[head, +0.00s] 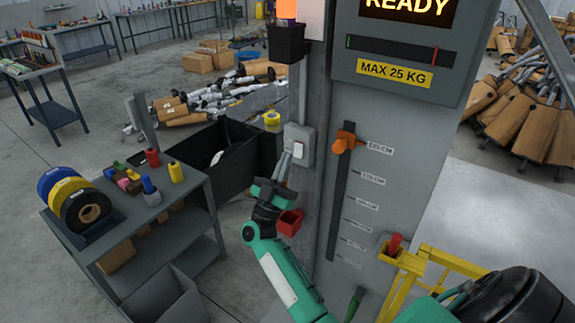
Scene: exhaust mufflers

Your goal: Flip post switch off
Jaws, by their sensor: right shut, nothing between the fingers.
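The post switch is a small light grey box (293,133) with a white rocker (299,150), mounted on the grey post (312,90) near the middle of the head view. My right gripper (284,167) is shut and empty, with its fingers pointing up just below and left of the rocker. I cannot tell whether the fingertips touch the switch box. The rocker's exact tilt is too small to read. My left gripper is not in the head view.
A lit READY display (408,10) and an orange slider (346,140) are on the grey panel right of the switch. A red bin (290,223) sits close to my right wrist. A grey cart (190,205) with tape rolls stands left, beside a black bin (245,165).

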